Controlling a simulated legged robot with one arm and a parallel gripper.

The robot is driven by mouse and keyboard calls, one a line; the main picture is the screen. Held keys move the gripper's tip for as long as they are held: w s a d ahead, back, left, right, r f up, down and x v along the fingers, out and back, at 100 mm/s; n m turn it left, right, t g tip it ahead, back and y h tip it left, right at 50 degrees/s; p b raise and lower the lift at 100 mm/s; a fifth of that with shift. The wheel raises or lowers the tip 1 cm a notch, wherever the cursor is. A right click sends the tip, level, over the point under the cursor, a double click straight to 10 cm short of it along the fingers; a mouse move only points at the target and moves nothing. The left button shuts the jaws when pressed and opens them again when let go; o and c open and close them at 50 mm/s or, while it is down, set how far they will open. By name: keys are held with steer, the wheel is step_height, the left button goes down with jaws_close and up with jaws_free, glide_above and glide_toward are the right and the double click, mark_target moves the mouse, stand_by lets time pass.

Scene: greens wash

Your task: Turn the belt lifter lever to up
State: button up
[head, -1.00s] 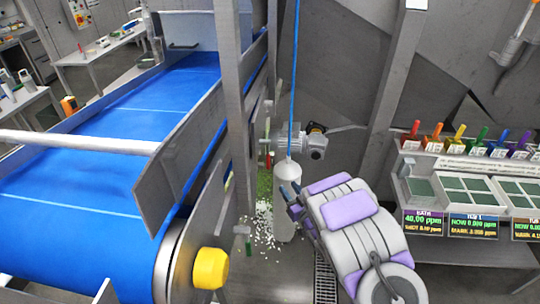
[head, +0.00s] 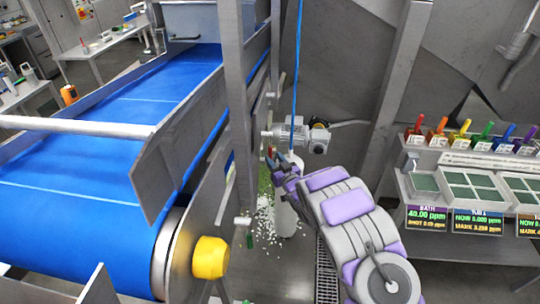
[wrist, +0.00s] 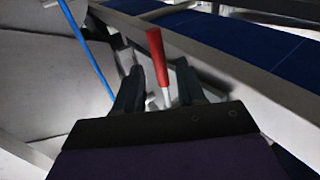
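A lever with a red handle and a pale metal stem (wrist: 157,58) stands upright, slightly tilted, between the two dark fingers of my gripper (wrist: 159,88) in the wrist view. The fingers are apart, with a gap showing on each side of the lever. In the head view, my gripper (head: 276,166) is beside the conveyor frame, and a small red part of the lever (head: 271,151) shows at its fingertips. The blue belt (head: 130,135) lies to the left. No up or down marking for the lever is legible.
A grey motor (head: 300,138) is farther back. A yellow roller cap (head: 210,258) sticks out at the belt's near end. A bench with coloured handles (head: 462,133) is at right.

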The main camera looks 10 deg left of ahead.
mark_target(271, 155)
steer(key=shift+b+x, duration=0.35)
steer(key=shift+x, duration=1.9)
jaws_close()
